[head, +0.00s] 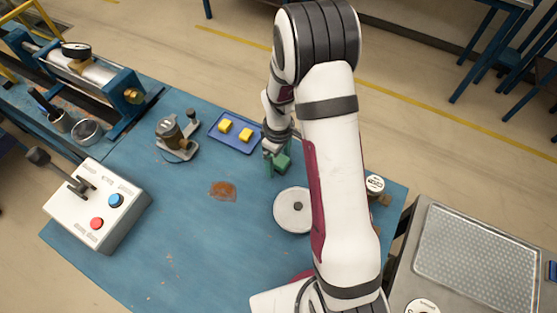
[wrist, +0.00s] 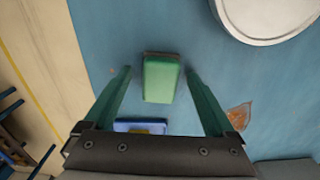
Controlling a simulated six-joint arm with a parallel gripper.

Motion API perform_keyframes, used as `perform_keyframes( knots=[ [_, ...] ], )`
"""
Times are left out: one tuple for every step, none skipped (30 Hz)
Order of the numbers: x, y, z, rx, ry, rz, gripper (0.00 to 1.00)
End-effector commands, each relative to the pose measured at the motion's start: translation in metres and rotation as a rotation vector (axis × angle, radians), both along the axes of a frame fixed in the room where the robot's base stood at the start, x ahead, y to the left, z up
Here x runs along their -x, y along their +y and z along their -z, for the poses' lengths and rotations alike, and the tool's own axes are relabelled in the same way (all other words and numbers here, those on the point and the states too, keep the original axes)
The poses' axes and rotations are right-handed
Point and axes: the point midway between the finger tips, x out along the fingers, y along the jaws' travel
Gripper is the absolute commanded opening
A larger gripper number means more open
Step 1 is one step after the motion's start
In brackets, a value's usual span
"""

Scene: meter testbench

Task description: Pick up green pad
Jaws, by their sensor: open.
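The green pad (wrist: 161,80) lies between the two fingers of my gripper (wrist: 158,95) in the wrist view. A blue gap shows on each side of it, and a brown edge shows along its far end. My gripper is open, with its green fingers apart. In the head view my gripper (head: 274,160) is over the blue table, beside the blue tray, and the green pad (head: 283,163) shows at its fingers, partly hidden. I cannot tell the height of the fingertips above the table.
The blue tray (head: 218,137) with two yellow blocks (head: 225,126) is close by on the left. A round white disc (head: 293,211) lies nearer the front. A small stand (head: 178,140), a control box (head: 96,207) and a rust patch (head: 222,190) are further left.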

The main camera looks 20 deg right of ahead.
Motion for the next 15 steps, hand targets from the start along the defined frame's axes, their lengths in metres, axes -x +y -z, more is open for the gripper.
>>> perform_keyframes(
  knots=[
    [-0.0001,0.0000,-0.0003,0.000,0.000,0.000,0.90],
    [-0.0001,0.0000,-0.0004,0.000,0.000,0.000,0.90],
    [-0.0001,0.0000,-0.0005,0.000,0.000,0.000,0.86],
    [-0.0001,0.0000,-0.0006,0.000,0.000,0.000,0.81],
    [-0.0001,0.0000,-0.0006,0.000,0.000,0.000,0.76],
    [-0.0002,0.0001,-0.0007,0.000,0.000,0.000,0.68],
    [-0.0002,0.0001,-0.0007,0.000,0.000,0.000,0.63],
    [-0.0002,0.0001,-0.0007,0.000,0.000,0.000,0.58],
    [-0.0002,0.0001,-0.0008,0.000,0.000,0.000,0.50],
    [-0.0002,0.0001,-0.0008,0.000,0.000,0.000,0.45],
    [-0.0002,0.0001,-0.0008,0.000,0.000,0.000,0.40],
    [-0.0002,0.0001,-0.0009,0.000,0.000,0.000,0.32],
    [-0.0002,0.0001,-0.0009,0.000,0.000,-0.001,0.27],
    [-0.0002,0.0001,-0.0009,0.000,0.000,0.000,0.22],
    [-0.0002,0.0001,-0.0009,0.000,0.000,0.000,0.14]
  ],
)
